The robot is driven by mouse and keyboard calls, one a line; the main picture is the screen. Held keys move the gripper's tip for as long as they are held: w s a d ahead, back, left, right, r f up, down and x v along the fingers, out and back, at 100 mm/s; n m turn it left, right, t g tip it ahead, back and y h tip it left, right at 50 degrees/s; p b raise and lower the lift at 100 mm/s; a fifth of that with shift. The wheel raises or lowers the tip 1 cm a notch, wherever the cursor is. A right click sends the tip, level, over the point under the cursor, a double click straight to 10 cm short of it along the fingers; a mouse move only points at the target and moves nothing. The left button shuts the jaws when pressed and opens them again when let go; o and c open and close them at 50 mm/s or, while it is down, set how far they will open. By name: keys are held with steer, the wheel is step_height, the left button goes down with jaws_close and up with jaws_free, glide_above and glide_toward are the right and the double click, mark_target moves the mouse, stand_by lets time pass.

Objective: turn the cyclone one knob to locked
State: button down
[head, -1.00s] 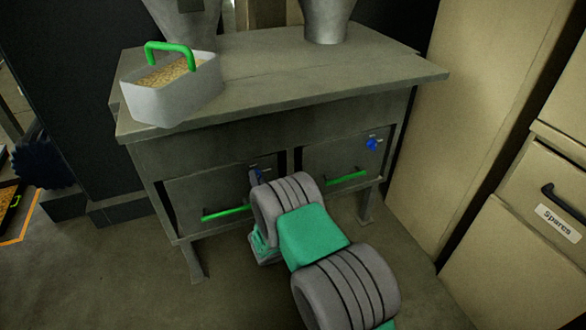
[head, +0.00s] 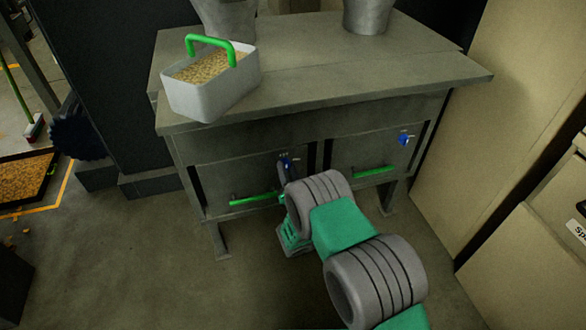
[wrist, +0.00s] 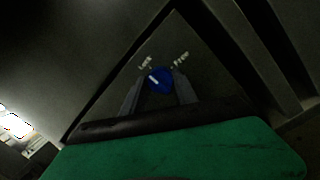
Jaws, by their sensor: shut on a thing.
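A blue knob (head: 286,162) sits at the upper right of the left drawer front, under the metal table. In the wrist view the blue knob (wrist: 159,80) is between the two grey fingers of my gripper (wrist: 159,92), which is shut on it. A small white mark shows on the knob. Above it are the labels "Lock", on the left, and "Free", on the right. I cannot tell exactly which label the knob points to. In the head view my arm hides most of the gripper.
A second blue knob (head: 404,138) is on the right drawer front. Green handles (head: 254,198) cross both drawers. A grey bin of grain (head: 208,95) with a green handle stands on the metal table (head: 330,95). Beige cabinets (head: 500,110) stand close on the right.

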steer(key=c, duration=1)
jaws_free()
steer(key=shift+w, duration=0.1)
steer(key=shift+o, duration=0.2)
steer(key=shift+f, duration=0.1)
steer(key=r+b+v, duration=0.1)
steer(key=b+v, duration=0.2)
steer(key=v, duration=0.4)
steer(key=shift+s+f, duration=0.4)
steer(key=shift+f, duration=0.05)
steer(key=shift+d, duration=0.1)
